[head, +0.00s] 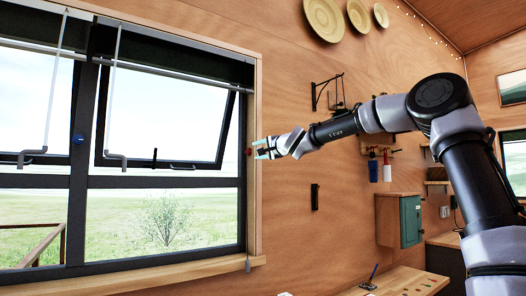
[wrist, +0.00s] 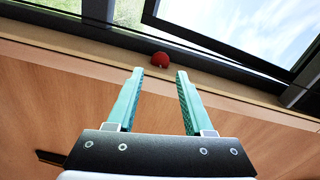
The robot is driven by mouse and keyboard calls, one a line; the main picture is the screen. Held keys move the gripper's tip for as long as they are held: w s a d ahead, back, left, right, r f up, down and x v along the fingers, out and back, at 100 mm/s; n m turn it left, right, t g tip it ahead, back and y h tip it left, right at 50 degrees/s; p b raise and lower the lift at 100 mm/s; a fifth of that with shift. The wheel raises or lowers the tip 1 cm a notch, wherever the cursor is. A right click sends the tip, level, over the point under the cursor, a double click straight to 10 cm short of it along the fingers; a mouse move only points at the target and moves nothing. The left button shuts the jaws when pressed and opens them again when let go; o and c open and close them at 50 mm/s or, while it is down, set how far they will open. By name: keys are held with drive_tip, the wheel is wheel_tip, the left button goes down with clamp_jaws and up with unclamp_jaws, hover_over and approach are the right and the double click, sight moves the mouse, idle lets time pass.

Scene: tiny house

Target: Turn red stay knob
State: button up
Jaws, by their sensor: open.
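The red stay knob (wrist: 160,59) sits on the dark window frame. In the head view the red knob (head: 248,152) is a small spot at the right side of the frame, just left of my gripper. My gripper (head: 257,149) reaches left toward it from the wall side. In the wrist view my gripper (wrist: 157,72) is open, with two teal fingers apart and nothing between them. The knob lies just beyond the fingertips, roughly centred between them, and appears not touched. A blue knob (head: 79,139) is on the left part of the window frame.
The tilted window sash (head: 222,130) stands open beside the red knob. The wooden window trim (head: 254,200) and wall run close to my gripper. A black wall hook (head: 314,196), a teal box (head: 410,221) and a wooden bench (head: 410,283) are to the right.

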drive_tip(key=shift+v, duration=1.6)
